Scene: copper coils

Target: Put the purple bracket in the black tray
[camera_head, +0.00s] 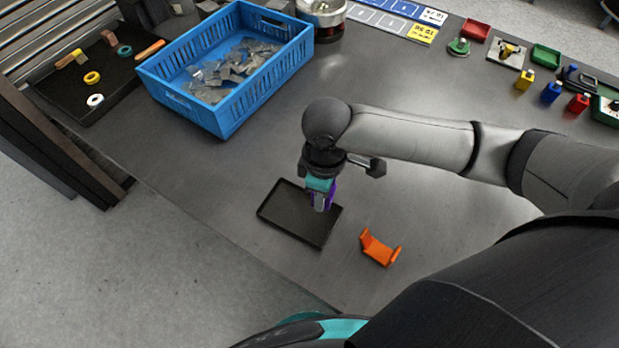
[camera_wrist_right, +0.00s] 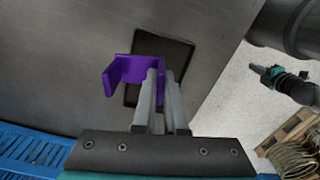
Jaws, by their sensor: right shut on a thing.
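My right gripper (camera_head: 322,205) points down over the black tray (camera_head: 275,212) in the head view. It is shut on the purple bracket (camera_head: 331,194), which is mostly hidden there by the gripper. In the right wrist view the bracket (camera_wrist_right: 119,74) sticks out to the left of the closed fingers (camera_wrist_right: 163,75). It overlaps the left part of the tray (camera_wrist_right: 176,50) in that view; the gap to the tray floor cannot be judged. The tray looks otherwise empty. A teal and black gripper, seemingly my left (camera_wrist_right: 268,74), shows small in the wrist view; its fingers are unclear.
An orange bracket (camera_head: 380,248) lies on the table right of the tray. A blue basket (camera_head: 218,118) of metal pieces and a dark tray (camera_head: 112,92) with small parts stand farther back left. Table around the black tray's left is clear up to the edge.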

